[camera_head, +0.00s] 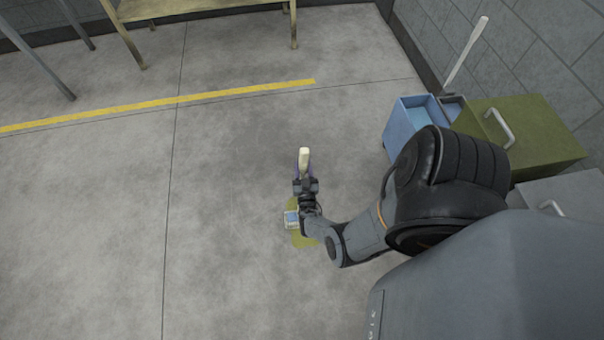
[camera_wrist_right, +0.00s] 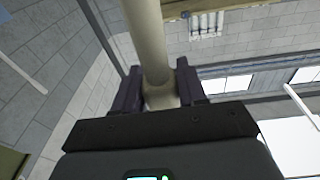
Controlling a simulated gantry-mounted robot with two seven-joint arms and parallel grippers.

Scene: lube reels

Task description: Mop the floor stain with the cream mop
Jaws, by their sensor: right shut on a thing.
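My right gripper (camera_head: 303,178) is shut on a cream mop handle (camera_head: 304,156), whose end sticks out past the fingers. The wrist view shows the cream handle (camera_wrist_right: 152,50) between the two dark fingers of my right gripper (camera_wrist_right: 160,85). Below the gripper, a small pale and blue piece (camera_head: 291,219), which looks like the mop head, lies at the stain. The yellowish-green floor stain (camera_head: 302,238) is partly hidden by my right arm. I cannot tell how much of the mop head touches the floor. My left gripper is not in view.
A blue bucket (camera_head: 398,126) stands at right with a white-handled tool (camera_head: 466,52) rising behind it. A green box with a handle (camera_head: 545,130) and a grey box (camera_head: 570,190) are beside it. A yellow floor line (camera_head: 200,97) crosses the upper left. The left floor is clear.

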